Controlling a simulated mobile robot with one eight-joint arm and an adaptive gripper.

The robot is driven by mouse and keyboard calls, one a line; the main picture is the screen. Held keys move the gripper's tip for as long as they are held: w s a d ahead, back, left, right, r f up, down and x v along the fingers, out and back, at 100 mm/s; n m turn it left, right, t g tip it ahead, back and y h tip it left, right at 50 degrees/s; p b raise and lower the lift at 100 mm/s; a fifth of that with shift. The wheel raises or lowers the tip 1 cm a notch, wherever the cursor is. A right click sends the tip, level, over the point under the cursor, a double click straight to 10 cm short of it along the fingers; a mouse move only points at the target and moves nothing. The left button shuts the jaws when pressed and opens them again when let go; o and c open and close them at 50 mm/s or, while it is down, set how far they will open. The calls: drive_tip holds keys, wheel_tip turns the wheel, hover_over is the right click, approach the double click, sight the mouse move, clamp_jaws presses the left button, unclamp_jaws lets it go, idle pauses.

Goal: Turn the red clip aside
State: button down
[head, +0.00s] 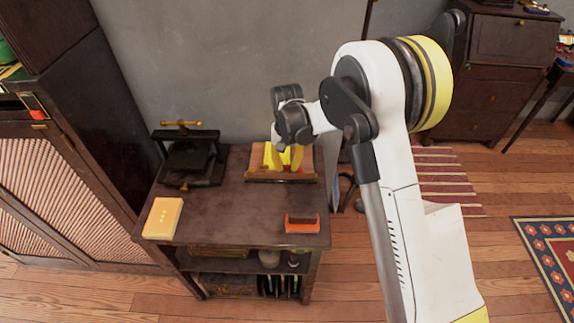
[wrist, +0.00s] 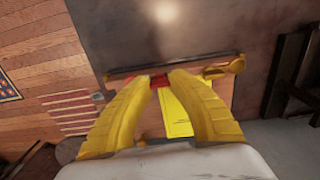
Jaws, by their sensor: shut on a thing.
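The red clip (wrist: 160,82) shows as a small red patch between my fingertips at the ledge of a wooden stand, in the wrist view. Most of it is hidden by the fingers, and I cannot make it out in the head view. My gripper (wrist: 162,78) has its yellow fingers closed in on the clip from both sides. In the head view my gripper (head: 283,166) points down at the wooden stand (head: 281,179) at the back right of the small dark table. A yellow flat piece (wrist: 176,120) shows between the fingers, against the stand.
A dark press (head: 188,160) with a brass handle stands at the back left of the table (head: 235,208). A yellow block (head: 163,218) lies front left, an orange-red object (head: 302,224) front right. The table's middle is clear. A grey wall stands close behind.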

idle(0.3)
drive_tip(key=c, duration=1.2)
unclamp_jaws()
drive_tip(key=shift+r, duration=0.15)
wheel_tip(320, 180, up, 12)
drive_tip(key=shift+f, duration=0.1)
